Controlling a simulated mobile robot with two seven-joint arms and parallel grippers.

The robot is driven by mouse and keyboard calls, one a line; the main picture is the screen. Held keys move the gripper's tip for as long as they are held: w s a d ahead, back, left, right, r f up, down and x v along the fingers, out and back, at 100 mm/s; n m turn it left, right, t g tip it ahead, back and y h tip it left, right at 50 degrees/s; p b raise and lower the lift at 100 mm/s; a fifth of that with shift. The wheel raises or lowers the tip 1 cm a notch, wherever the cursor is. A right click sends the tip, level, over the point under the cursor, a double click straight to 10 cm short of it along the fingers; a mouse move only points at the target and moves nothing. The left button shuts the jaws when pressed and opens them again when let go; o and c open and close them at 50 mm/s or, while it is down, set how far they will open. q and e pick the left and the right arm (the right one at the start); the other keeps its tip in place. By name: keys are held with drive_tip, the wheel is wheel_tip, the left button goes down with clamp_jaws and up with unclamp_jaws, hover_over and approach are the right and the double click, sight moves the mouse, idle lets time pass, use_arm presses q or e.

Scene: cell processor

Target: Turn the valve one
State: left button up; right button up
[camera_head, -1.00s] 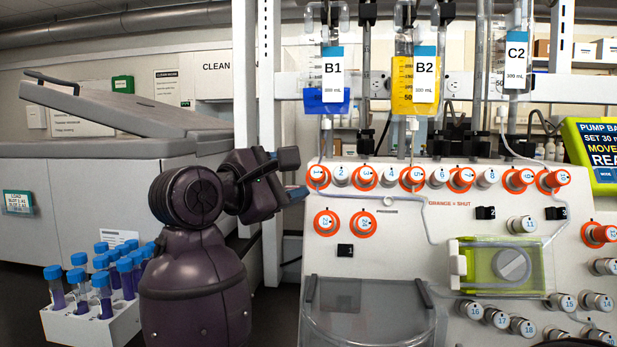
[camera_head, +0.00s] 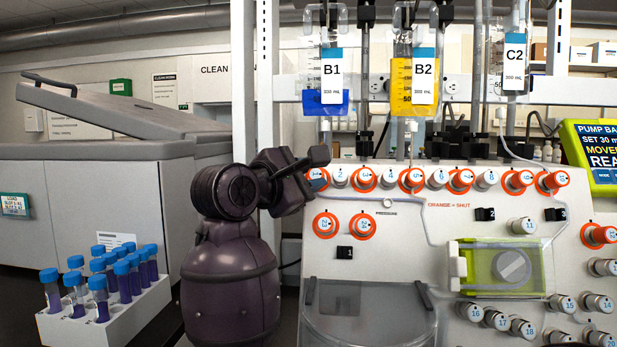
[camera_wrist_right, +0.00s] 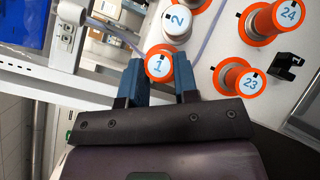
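In the head view valve one (camera_head: 320,184) is partly hidden by my right gripper (camera_head: 313,168). In the right wrist view valve one (camera_wrist_right: 158,65) shows between the tips of my right gripper (camera_wrist_right: 160,78). The blue-padded fingers are apart, one on each side of the knob. A narrow gap seems to show beside it; whether a finger touches it, I cannot tell. My left gripper is not in view.
Valve two (camera_wrist_right: 176,20) is close beside valve one; valve 23 (camera_wrist_right: 240,80) and valve 24 (camera_wrist_right: 275,20) are below it on the panel. Bag B1 (camera_head: 325,100) hangs above. A white rack (camera_head: 140,305) of blue-capped tubes stands at lower left.

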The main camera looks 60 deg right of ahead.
drive_tip(key=shift+c, duration=1.3)
drive_tip(key=shift+s+n+t+h+p, duration=0.15)
drive_tip(key=shift+n+t+h+p, duration=0.2)
drive_tip(key=shift+n, duration=0.45)
drive_tip(key=o, duration=0.9)
drive_tip(key=a, duration=1)
drive_tip(key=shift+w+a+f, duration=0.4)
